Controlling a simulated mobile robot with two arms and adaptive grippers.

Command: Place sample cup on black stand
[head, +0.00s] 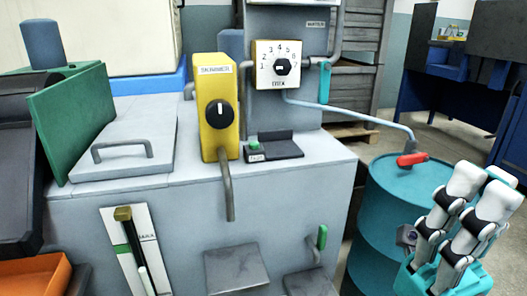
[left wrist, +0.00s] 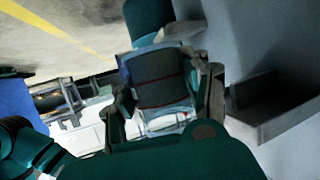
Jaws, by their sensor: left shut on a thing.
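The sample cup (left wrist: 160,88) is a clear cup with dark material inside. In the left wrist view it sits between the two fingers of my left gripper (left wrist: 164,98), which is shut on it. The cup and left gripper do not show in the head view. A low black stand-like piece (head: 283,147) with a raised back and a green button lies on the grey machine top; I cannot tell for sure that it is the black stand. My right gripper (head: 484,188) is at the right, its fingers apart and empty, in front of the teal drum.
A yellow control box (head: 214,105) and a white dial panel (head: 279,64) stand by the black piece. A grey lid with a handle (head: 125,150) lies left. The teal drum (head: 388,215) stands right. A grey ledge (left wrist: 268,108) juts out right of the cup.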

